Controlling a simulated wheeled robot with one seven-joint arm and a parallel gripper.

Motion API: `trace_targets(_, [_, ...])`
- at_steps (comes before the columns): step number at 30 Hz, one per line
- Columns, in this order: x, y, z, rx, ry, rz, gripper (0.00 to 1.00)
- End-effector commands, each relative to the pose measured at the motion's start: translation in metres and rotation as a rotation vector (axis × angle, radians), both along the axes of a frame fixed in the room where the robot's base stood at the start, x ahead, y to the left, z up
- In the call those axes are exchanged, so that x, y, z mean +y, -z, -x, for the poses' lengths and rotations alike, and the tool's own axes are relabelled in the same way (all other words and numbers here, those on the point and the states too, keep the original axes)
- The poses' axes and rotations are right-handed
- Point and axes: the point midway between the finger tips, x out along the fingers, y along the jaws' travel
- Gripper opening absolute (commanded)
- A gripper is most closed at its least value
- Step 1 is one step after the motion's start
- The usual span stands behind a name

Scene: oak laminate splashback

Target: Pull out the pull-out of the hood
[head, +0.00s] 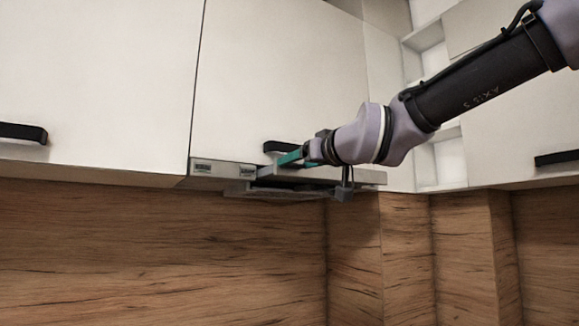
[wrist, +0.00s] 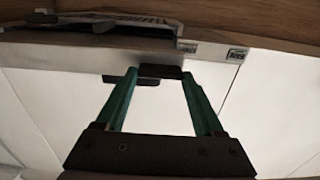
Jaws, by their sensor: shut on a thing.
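The black handle (head: 277,147) of the cabinet door is just above my gripper. The hood's grey underside (head: 265,192) shows below the strip. Other white cabinets with black handles (head: 22,133) stand on both sides. The wooden splashback (head: 150,250) below is clear.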

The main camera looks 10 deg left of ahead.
Motion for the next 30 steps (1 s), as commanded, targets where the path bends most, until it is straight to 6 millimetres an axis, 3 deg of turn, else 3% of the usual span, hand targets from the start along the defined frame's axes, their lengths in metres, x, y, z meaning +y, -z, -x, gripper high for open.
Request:
trace_targets(11, [-0.004, 0.0, 0.005, 0.0, 0.0, 0.0, 0.0])
trace_targets(12, [-0.004, 0.0, 0.005, 0.0, 0.0, 0.0, 0.77])
trace_targets(14, [-0.004, 0.0, 0.005, 0.0, 0.0, 0.0, 1.0])
trace_targets(23, [-0.005, 0.0, 0.007, -0.001, 0.0, -0.001, 1.0])
trace_targets(30, [-0.025, -0.001, 0.035, -0.004, 0.0, -0.002, 1.0])
